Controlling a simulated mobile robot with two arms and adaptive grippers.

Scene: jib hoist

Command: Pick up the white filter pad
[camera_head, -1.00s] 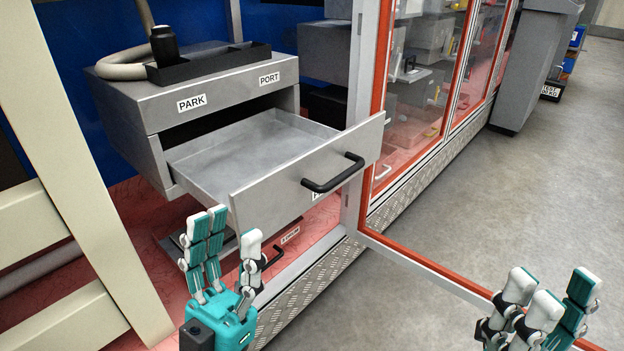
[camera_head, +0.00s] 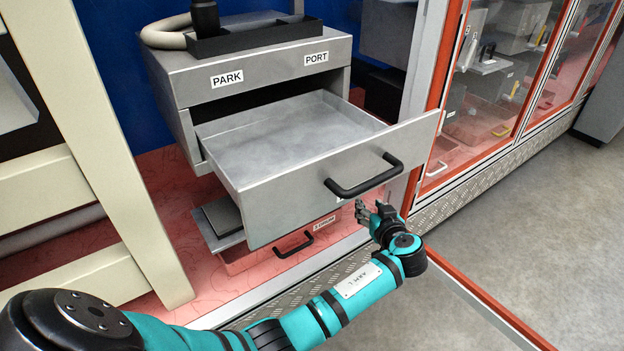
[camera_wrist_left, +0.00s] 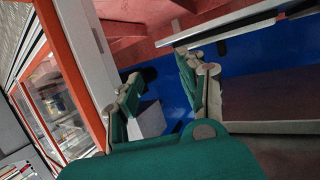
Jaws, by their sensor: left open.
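I cannot make out a white filter pad in either view. The open grey drawer (camera_head: 275,190) under the PARK and PORT labels looks empty inside, and its black handle (camera_head: 363,176) is on the front. My left gripper (camera_head: 370,212) is open and empty, just below the right end of that handle, apart from it as far as I can tell. In the left wrist view my left gripper (camera_wrist_left: 165,88) has its fingers spread with nothing between them. My right gripper is in neither view.
A lower drawer with a black handle (camera_head: 295,244) sits below the open one. A black tray (camera_head: 257,39) is on top of the unit. An orange-framed door (camera_head: 480,304) stands open at the right, with grey floor (camera_head: 545,235) beyond. A cream frame (camera_head: 100,150) stands left.

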